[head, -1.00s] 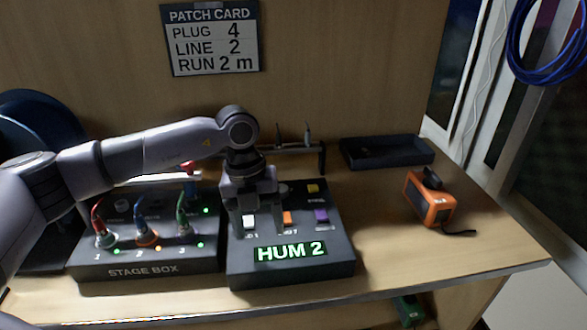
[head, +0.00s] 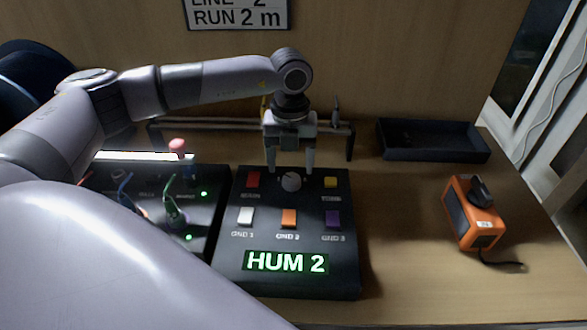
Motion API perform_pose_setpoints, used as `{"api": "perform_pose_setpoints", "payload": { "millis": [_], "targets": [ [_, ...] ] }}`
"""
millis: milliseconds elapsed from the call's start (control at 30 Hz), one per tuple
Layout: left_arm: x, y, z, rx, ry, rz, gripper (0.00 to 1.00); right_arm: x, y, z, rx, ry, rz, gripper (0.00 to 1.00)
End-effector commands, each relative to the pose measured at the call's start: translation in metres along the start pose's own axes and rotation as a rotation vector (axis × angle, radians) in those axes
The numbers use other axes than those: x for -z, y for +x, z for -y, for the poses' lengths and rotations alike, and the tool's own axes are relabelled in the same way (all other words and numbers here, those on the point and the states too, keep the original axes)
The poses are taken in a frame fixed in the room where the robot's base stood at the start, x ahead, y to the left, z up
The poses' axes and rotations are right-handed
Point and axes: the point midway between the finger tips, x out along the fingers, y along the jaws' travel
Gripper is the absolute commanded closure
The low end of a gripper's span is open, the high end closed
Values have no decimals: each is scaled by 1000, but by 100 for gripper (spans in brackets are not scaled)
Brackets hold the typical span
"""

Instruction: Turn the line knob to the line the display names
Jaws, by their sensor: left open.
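The black control box (head: 225,268) has a green display (head: 286,262) that reads "HUM 2". A round grey knob (head: 291,182) sits at the top middle of this box; any label by it is hidden or too small to read. My left gripper (head: 291,171) points down just above and behind the knob, its jaws open with one finger to each side. I cannot tell whether the fingers touch the knob. My right gripper is out of view.
Red (head: 253,180) and yellow (head: 330,182) buttons flank the knob; white, orange and purple GND buttons lie below. The stage box (head: 211,205) with cables is partly hidden by my arm. A black tray (head: 433,142) and an orange device (head: 473,215) stand right.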

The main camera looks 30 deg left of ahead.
Motion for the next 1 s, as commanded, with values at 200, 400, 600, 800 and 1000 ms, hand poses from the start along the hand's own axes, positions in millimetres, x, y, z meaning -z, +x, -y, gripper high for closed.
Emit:
{"api": "perform_pose_setpoints", "payload": {
  "millis": [200,400,600,800,1000],
  "targets": [
    [1,29,0,0,1,-2,32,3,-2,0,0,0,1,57],
    [0,38,0,1,1,0,32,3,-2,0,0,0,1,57],
    [0,38,1,2,1,0,38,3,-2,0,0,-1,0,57],
    [0,37,0,1,1,-1,87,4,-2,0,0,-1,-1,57],
    [0,37,0,1,12,-1,87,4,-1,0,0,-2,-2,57]
  ]
}}
